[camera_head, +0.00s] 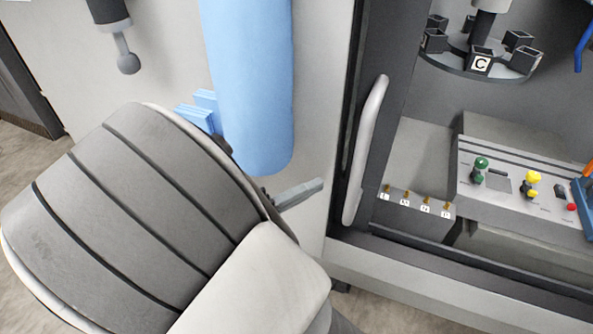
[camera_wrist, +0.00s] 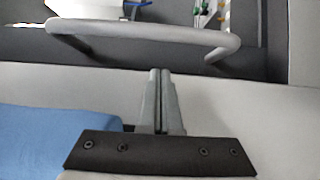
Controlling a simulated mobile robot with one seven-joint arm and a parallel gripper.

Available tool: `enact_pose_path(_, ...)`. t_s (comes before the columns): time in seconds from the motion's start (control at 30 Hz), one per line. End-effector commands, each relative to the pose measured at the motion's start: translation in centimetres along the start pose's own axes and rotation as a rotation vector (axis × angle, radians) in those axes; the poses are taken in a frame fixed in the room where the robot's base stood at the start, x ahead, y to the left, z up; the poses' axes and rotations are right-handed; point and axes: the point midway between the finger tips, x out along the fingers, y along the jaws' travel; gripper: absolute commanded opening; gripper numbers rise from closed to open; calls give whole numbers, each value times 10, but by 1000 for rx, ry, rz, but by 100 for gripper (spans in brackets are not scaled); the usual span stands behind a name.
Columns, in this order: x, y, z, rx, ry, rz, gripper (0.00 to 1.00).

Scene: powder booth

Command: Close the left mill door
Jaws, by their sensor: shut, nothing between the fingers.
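The left mill door shows in the head view as a dark upright frame (camera_head: 391,70) with a long pale grey handle (camera_head: 366,150) on it. The booth interior shows to the right of the handle. The handle also shows in the wrist view (camera_wrist: 140,33) as a curved bar across the top. My gripper (camera_head: 320,185) is just left of the handle's lower half, pointing right towards it; the fingers look apart from the bar. In the wrist view its two fingers (camera_wrist: 159,72) are pressed together, with nothing between them, below the handle in the picture.
A light blue cylinder (camera_head: 250,80) hangs left of the door, close above my gripper. Inside the booth are a carousel of black cups (camera_head: 481,62), a panel with coloured knobs (camera_head: 520,185) and a block with brass fittings (camera_head: 415,208). A pale sill (camera_head: 430,290) runs below the opening.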

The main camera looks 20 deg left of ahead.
Motion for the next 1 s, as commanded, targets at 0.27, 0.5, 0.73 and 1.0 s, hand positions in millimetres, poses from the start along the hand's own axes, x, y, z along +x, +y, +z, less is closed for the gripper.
enact_pose_path(0.27,24,1,25,-1,-1,0,0)
enact_pose_path(0.5,27,0,29,1,-1,0,0)
enact_pose_path(0.73,27,0,29,1,-1,-1,0)
enact_pose_path(1.0,27,-1,29,0,-2,-1,0)
